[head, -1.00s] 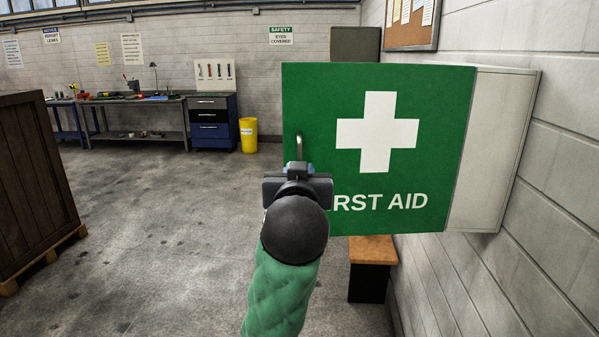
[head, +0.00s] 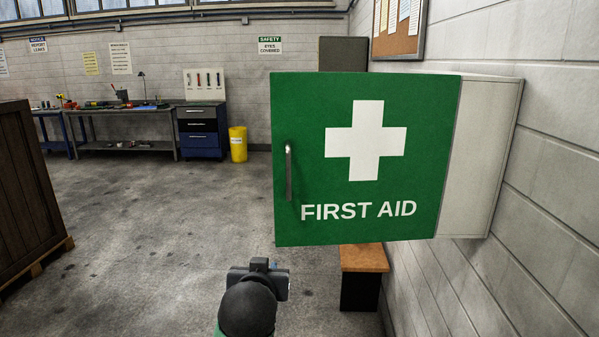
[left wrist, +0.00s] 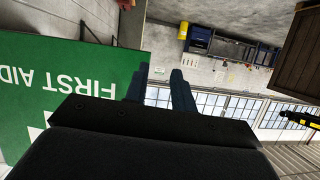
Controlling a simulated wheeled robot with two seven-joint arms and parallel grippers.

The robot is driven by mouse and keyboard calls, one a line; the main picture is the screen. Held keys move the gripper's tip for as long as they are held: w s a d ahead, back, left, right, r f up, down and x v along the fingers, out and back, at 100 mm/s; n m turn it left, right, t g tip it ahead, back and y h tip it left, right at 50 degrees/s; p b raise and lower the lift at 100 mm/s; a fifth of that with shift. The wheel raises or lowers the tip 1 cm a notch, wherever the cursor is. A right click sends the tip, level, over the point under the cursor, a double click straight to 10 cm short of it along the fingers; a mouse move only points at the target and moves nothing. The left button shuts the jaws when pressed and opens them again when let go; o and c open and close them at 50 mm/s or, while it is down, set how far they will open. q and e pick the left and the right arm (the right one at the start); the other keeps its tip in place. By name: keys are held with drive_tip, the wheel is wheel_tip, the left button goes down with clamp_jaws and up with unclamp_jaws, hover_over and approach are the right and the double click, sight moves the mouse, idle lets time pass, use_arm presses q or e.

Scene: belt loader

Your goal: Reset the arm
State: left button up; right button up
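The first aid cabinet's green door (head: 300,100) stands out from the right wall, beside its white side wall (head: 485,150). My left gripper (head: 264,264) is low in the head view, below and left of the door, clear of the handle. In the left wrist view its two blue fingers (left wrist: 160,75) are apart with nothing between them; the door (left wrist: 60,75) fills the left side. My right gripper is not in view.
A wooden crate (head: 30,180) on a pallet stands at the left. A bench with an orange top (head: 364,258) is under the cabinet. A workbench (head: 125,112), drawer unit (head: 202,130) and yellow bin (head: 238,144) line the back wall. The middle floor is clear.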

use_arm(q)
drive_tip(key=s+a+f+g, duration=0.35)
drive_tip(key=s+f, duration=0.25)
drive_tip(key=f, duration=0.5)
drive_tip(key=s+a+f+g, duration=0.2)
drive_tip(key=s+a+f, duration=0.25)
drive_tip(key=f, duration=0.75)
drive_tip(key=s+a+f+m+g, duration=0.1)
drive_tip(key=s+a+f+g, duration=0.15)
drive_tip(key=s+f, duration=0.6)
drive_tip(key=s+a+f+g, duration=0.2)
drive_tip(key=s+a+f, duration=0.3)
drive_tip(key=s, duration=0.7)
drive_tip(key=s+d+f+g, duration=0.1)
drive_tip(key=s+d+f, duration=0.1)
drive_tip(key=f, duration=1.8)
drive_tip(key=s+d+f+g, duration=0.1)
drive_tip(key=s+d+f, duration=0.1)
drive_tip(key=f, duration=1.9)
drive_tip(key=shift+d+h, duration=0.3)
drive_tip(key=shift+d, duration=0.2)
drive_tip(key=shift+r, duration=0.1)
